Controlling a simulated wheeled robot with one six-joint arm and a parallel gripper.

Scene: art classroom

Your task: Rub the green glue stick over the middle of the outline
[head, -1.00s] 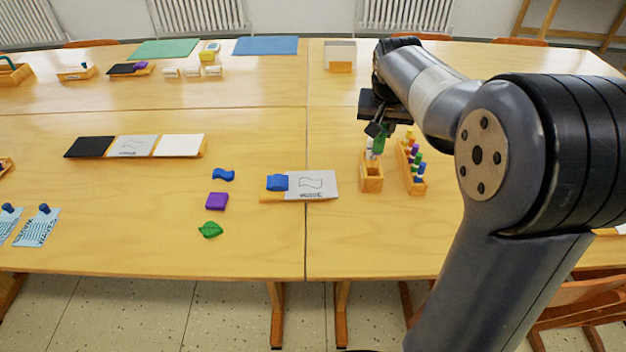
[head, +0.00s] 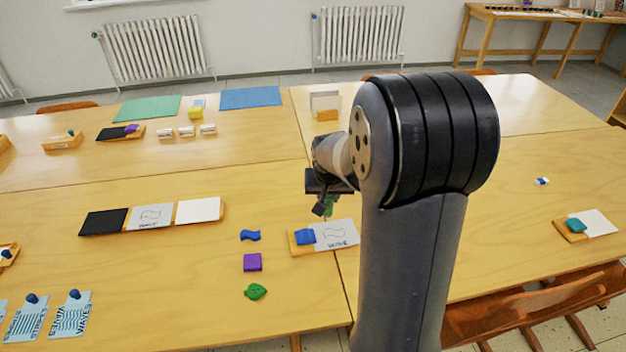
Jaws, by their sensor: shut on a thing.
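The green glue stick (head: 329,205) is in my gripper (head: 322,208), mostly hidden by the dark jaws. My gripper is shut on it, just behind the far edge of the grey card (head: 350,240) in the picture. I cannot tell how high the stick is above the table. The card bears a thin wave outline and some lettering. It lies beside a blue wave piece (head: 304,237), on a wooden board (head: 296,248).
Loose blue (head: 250,235), purple (head: 252,262) and green leaf (head: 256,292) pieces lie left of the card. A wooden tray (head: 224,212) of black, grey and white cards is further left. My arm covers the table right of the card.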

